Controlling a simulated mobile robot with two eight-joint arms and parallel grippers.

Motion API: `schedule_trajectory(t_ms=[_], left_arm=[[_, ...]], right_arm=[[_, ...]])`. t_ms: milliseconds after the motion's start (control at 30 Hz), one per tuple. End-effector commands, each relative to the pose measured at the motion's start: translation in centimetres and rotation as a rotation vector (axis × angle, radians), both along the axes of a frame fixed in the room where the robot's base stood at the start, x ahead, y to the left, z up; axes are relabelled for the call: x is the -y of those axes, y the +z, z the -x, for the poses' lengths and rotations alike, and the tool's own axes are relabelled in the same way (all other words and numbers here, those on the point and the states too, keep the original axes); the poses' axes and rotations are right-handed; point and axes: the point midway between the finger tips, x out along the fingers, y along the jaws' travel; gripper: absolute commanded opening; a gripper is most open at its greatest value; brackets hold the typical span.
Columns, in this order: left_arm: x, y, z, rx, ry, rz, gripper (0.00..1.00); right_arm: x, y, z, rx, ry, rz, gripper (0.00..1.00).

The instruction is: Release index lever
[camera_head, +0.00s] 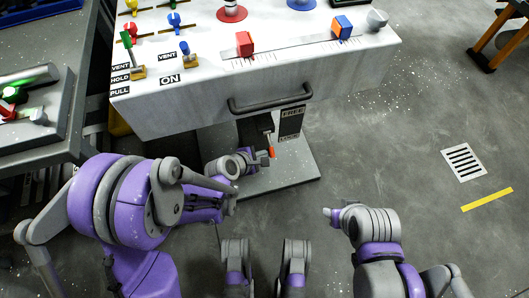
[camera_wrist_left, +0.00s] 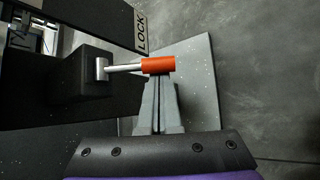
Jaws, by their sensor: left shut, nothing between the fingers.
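The index lever has an orange-red grip (camera_wrist_left: 158,65) on a silver rod (camera_wrist_left: 122,68) that comes out of a black block (camera_wrist_left: 80,75). In the head view the red grip (camera_head: 271,152) shows small below the console, beside the lower, LOCK end of a label plate (camera_head: 291,124). My left gripper (camera_wrist_left: 158,82) is shut and empty, its fingertips right at the grip's near side. Whether they touch it I cannot tell. The left gripper in the head view (camera_head: 262,157) is partly hidden by its wrist. My right gripper (camera_head: 329,213) is low at centre right, its fingers too small to read.
The white console (camera_head: 200,85) with a black handle bar (camera_head: 270,104), coloured levers and two sliders (camera_head: 244,44) overhangs the lever. A grey base plate (camera_head: 290,170) lies below. A grey bench (camera_head: 60,125) stands at left. The floor at right is open, with a drain grate (camera_head: 464,161).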

Motion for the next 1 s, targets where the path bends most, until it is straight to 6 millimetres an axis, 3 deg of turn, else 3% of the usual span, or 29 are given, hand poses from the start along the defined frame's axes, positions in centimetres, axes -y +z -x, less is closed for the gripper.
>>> schedule_trajectory(t_ms=[667, 1000], left_arm=[[0.1, 0.7, 0.3, -0.096, 0.0, 0.031, 0.0], [0.2, 2.1, 0.8, -0.287, 0.0, 0.094, 0.0]], right_arm=[[0.0, 0.8, 0.1, 0.001, 0.0, 0.0, 0.5], [0.0, 2.2, 0.4, 0.005, 0.0, 0.0, 0.5]])
